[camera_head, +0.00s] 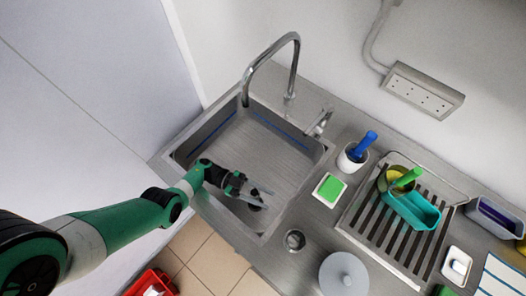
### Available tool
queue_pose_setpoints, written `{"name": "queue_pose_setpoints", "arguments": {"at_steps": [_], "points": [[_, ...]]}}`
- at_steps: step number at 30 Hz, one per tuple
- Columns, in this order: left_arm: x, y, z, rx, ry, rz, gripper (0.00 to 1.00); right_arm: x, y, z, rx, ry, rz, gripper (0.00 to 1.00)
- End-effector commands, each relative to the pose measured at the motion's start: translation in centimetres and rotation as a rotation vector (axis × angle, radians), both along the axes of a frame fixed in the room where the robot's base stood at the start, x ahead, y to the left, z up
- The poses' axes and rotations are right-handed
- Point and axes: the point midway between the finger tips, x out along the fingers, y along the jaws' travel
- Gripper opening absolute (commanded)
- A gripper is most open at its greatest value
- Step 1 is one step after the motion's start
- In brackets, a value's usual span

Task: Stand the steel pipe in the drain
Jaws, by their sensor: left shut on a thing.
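My left gripper (258,197) reaches into the steel sink basin (240,145), low over its front right part. It is shut on a thin grey piece that I take to be the steel pipe; it is small and blends with the fingers, so its tilt is unclear. A dark round spot at the fingertips looks like the drain (256,207), partly covered by the gripper. I cannot tell whether the pipe touches it. My right gripper is out of view.
A curved faucet (272,50) rises behind the basin. To the right are a white cup with a blue-handled brush (354,156), a green sponge (330,188), a steel cup (294,240), a grey round lid (343,274) and a drying rack (375,225) with dishes.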

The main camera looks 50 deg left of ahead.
Motion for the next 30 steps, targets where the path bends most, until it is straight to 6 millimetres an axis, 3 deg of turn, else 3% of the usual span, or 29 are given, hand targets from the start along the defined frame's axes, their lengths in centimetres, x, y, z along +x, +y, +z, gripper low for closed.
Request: {"name": "queue_pose_setpoints", "arguments": {"at_steps": [2, 3, 4, 14, 30], "points": [[0.0, 0.0, -0.3, -0.001, 0.000, 0.000, 0.00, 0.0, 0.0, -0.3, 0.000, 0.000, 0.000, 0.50], [0.0, 0.0, -0.2, -0.001, 0.000, 0.000, 0.51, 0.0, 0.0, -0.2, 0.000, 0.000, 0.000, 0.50], [0.0, 0.0, -0.2, -0.002, 0.001, 0.000, 0.57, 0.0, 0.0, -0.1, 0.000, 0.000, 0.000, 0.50], [-0.2, 0.1, -0.3, -0.002, 0.004, 0.001, 0.58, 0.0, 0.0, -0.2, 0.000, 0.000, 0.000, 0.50], [-2.5, 4.3, -0.5, -0.006, 0.006, 0.005, 0.58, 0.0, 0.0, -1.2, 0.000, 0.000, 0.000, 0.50]]}}
